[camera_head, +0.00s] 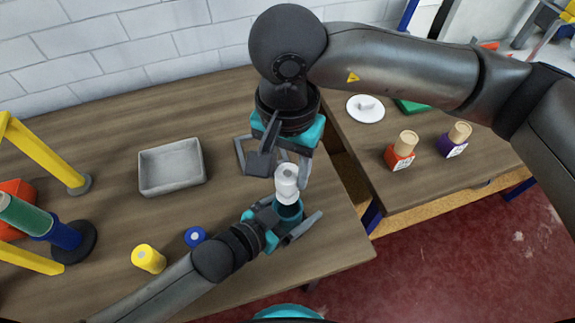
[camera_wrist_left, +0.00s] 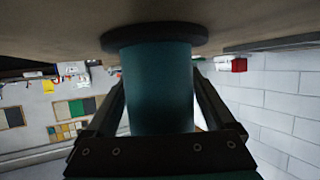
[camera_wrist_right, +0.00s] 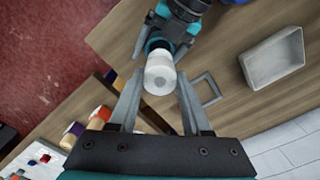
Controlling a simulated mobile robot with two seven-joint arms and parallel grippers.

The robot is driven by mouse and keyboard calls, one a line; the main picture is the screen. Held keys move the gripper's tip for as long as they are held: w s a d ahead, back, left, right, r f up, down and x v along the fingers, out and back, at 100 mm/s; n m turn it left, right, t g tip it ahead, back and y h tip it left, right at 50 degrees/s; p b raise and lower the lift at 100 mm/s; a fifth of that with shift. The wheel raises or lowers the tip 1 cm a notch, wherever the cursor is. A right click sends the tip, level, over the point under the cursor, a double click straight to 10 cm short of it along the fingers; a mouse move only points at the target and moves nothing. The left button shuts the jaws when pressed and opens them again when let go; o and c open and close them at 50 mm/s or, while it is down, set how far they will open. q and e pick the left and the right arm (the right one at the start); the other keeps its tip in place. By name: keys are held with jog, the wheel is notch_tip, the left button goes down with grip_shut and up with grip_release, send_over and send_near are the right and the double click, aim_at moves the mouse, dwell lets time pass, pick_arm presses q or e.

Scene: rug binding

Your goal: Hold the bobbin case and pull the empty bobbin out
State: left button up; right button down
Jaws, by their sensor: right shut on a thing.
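The white bobbin (camera_head: 287,181) stands upright at the mouth of the teal bobbin case (camera_head: 289,212); its lower end meets the dark rim. My right gripper (camera_wrist_right: 158,88) comes from above and is shut on the bobbin, one finger on each side. The white bobbin (camera_wrist_right: 160,70) shows between them in the right wrist view. My left gripper (camera_head: 287,223) has its fingers on both sides of the case, low down. The teal case (camera_wrist_left: 157,90) fills the space between them in the left wrist view. Whether they press on it is unclear.
A grey tray (camera_head: 171,167) stands at the left, with a yellow spool (camera_head: 148,258) and a blue spool (camera_head: 195,237) nearer. A yellow frame (camera_head: 45,150) with thread cones is at far left. The right table holds a white disc (camera_head: 365,109) and wood-topped red (camera_head: 401,152) and purple (camera_head: 454,140) pieces.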

pick_arm(q)
jog(key=shift+o, duration=0.6)
jog(key=v, duration=1)
jog(key=shift+s+a, duration=0.25)
jog(key=shift+s+a+r, duration=0.35)
jog(key=shift+s+a, duration=0.05)
jog(key=shift+a, duration=0.05)
jog(key=shift+r, duration=0.15)
